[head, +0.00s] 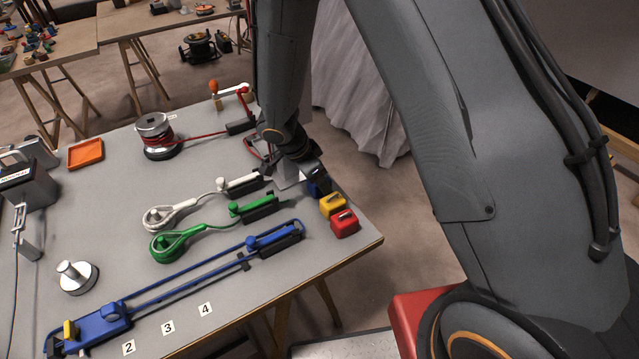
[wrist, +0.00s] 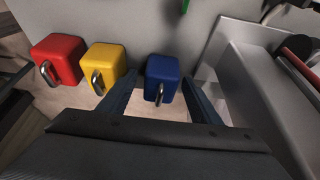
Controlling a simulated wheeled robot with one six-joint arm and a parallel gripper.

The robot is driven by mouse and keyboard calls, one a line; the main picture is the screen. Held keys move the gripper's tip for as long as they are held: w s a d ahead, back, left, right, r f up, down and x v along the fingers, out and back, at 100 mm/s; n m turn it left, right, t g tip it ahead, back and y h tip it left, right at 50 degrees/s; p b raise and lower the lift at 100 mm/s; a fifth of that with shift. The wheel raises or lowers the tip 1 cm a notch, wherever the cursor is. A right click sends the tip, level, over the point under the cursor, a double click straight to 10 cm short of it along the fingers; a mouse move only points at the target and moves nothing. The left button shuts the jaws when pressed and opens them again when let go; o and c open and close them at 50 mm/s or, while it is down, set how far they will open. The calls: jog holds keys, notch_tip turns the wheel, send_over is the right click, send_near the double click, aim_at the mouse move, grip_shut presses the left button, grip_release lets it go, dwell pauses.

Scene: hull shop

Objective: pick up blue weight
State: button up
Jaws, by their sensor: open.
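The blue weight (wrist: 163,72) is a small blue block with a metal loop handle, standing on the table in the wrist view. My gripper (wrist: 160,92) is open, with one finger on each side of the blue weight and its fingertips close to it. I cannot tell whether either finger touches it. In the head view the blue weight (head: 318,187) is mostly hidden behind my gripper (head: 312,172), near the table's right edge.
A yellow weight (wrist: 103,62) and a red weight (wrist: 59,60) stand in a row to the left of the blue one in the wrist view. A grey block-like fixture (wrist: 255,75) is close on the right. Green (head: 258,207) and white (head: 240,184) levers lie nearby on the grey table (head: 120,215).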

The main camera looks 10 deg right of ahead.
grip_shut()
jog(key=shift+r, duration=0.1)
dwell(0.3)
